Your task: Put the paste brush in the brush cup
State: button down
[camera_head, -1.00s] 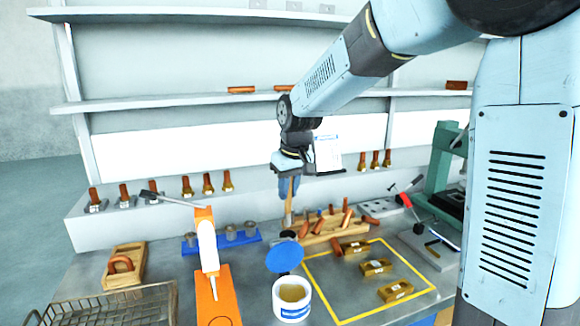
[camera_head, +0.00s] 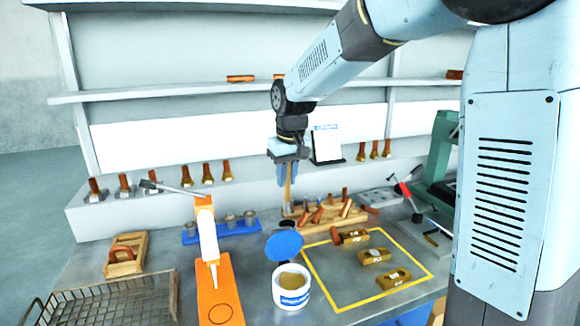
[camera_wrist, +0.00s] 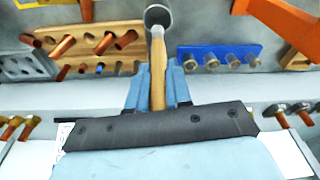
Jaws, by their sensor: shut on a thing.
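My gripper (camera_head: 287,176) points down over the workbench and is shut on the wooden handle of the paste brush (camera_wrist: 157,80). In the head view the brush (camera_head: 288,192) hangs upright between the fingers. A pale ferrule shows on it in the wrist view. A round grey rim (camera_wrist: 157,14), which looks like the brush cup, shows at the far end of the brush. I cannot tell whether the brush end is inside it or above it. In the head view a small dark shape below the brush is partly hidden by a blue disc (camera_head: 284,244).
A white paste tub (camera_head: 291,289) stands in front of the disc. A wooden rack (camera_head: 335,218) with copper pieces is at right, a blue fitting holder (camera_head: 222,231) at left. An orange stand with a white tube (camera_head: 207,235) and wire basket (camera_head: 115,303) are nearer.

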aim_at(287, 203)
jog(key=shift+f, duration=4.7)
jog(key=c, duration=1)
grip_release()
jog(key=shift+o, duration=0.2)
jog(key=shift+s+d, duration=0.35)
jog(key=shift+s, duration=0.4)
